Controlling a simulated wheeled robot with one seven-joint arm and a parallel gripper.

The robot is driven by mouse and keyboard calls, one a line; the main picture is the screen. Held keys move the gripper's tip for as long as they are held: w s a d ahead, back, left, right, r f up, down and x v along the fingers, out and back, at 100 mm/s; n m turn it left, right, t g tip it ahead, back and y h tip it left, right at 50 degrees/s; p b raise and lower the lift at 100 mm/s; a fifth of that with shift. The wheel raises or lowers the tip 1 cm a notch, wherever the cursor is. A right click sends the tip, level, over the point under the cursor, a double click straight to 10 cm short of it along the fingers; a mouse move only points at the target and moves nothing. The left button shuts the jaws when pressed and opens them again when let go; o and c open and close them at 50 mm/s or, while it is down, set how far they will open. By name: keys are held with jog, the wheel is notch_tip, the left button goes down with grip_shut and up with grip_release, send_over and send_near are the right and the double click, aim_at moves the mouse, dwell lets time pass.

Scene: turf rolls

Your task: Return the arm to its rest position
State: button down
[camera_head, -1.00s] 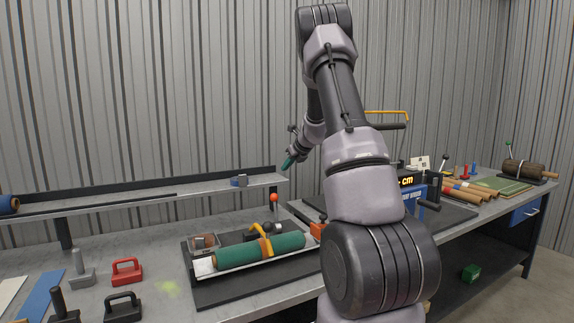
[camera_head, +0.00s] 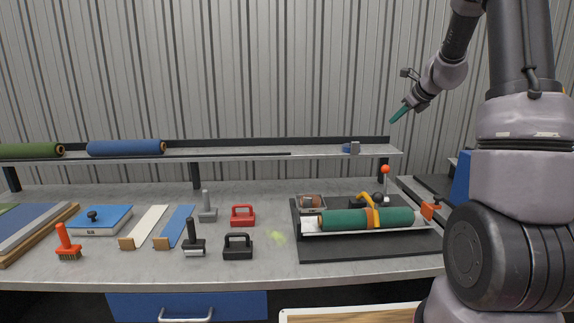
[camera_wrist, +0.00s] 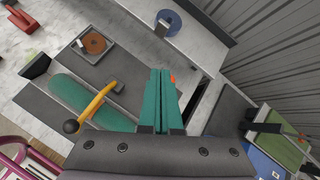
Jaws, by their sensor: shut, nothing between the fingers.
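My gripper (camera_head: 400,113) is raised in front of the corrugated wall, above the right end of the back shelf, at the right of the head view. Its teal fingers are together and empty, pointing down and to the left. In the wrist view the closed fingers (camera_wrist: 162,98) hang above the bench, apart from everything below. My arm is bent, with its upper links at the right edge of the head view. Its full shape is cut off there.
The shelf (camera_head: 250,153) holds green and blue rolls at left. Space around my gripper is clear.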

jog(key=s+a+r+n+g+y, duration=0.1)
jog(key=s+a+r+n, duration=0.5)
jog(key=s, duration=0.4)
jog(key=s+a+r+n, duration=0.4)
jog(key=s+a+n, duration=0.3)
jog(key=s, duration=0.3)
jog(key=s+a+f+n+h, duration=0.2)
jog(key=s+n, duration=0.9)
jog(key=s, duration=0.6)
jog(key=shift+s+n+g, duration=0.3)
jog(key=shift+s, duration=0.05)
jog(key=shift+a, duration=0.1)
